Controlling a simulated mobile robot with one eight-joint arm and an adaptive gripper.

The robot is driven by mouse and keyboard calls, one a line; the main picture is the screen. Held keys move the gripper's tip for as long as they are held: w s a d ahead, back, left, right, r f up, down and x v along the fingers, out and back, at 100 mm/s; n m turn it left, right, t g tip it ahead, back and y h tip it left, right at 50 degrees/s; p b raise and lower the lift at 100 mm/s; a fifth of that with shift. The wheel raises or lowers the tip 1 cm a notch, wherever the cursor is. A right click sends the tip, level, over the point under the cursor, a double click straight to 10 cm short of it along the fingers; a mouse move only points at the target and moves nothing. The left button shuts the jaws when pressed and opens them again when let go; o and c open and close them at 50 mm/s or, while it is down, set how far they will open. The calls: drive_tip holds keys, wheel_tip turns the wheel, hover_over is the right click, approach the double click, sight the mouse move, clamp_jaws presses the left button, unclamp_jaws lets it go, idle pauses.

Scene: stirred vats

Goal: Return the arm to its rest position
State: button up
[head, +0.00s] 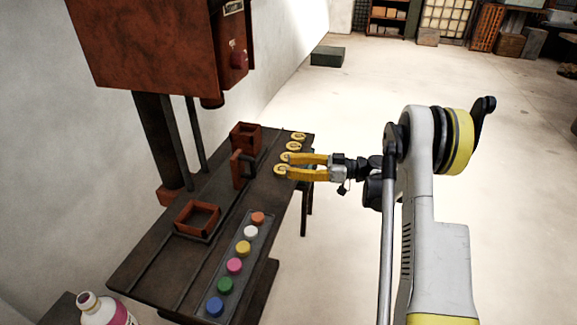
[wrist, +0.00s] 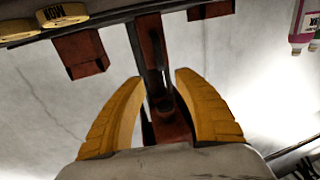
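My gripper (head: 289,166) is at the end of my arm, which reaches left to the right edge of the dark table (head: 160,255). Its two yellow fingers are spread apart. In the wrist view the gripper (wrist: 157,75) is open, with nothing between the fingers. In the head view the fingertips overlap the nearest yellow disc (head: 280,170); I cannot tell whether they touch it. Parts of the wrist are hidden behind dark joints.
Several yellow discs (head: 298,137) line the table's right edge.

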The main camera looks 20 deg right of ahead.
drive_tip(key=s+a+r+m+g+h, duration=0.2)
drive_tip(key=s+a+r+m+h, duration=0.65)
drive_tip(key=s+a, duration=0.2)
drive_tip(key=s+d+f+m+t+h, duration=0.1)
drive_tip(key=s+d+m+h, duration=0.2)
drive_tip(key=s+h, duration=0.5)
drive_tip(key=s+m, duration=0.1)
drive_tip(key=s, duration=1)
drive_tip(key=shift+s+d+t, duration=0.2)
drive_tip(key=shift+s+t, duration=0.1)
drive_tip(key=shift+s, duration=0.1)
drive_tip(key=shift+f+m, duration=0.1)
drive_tip(key=shift+m, duration=0.15)
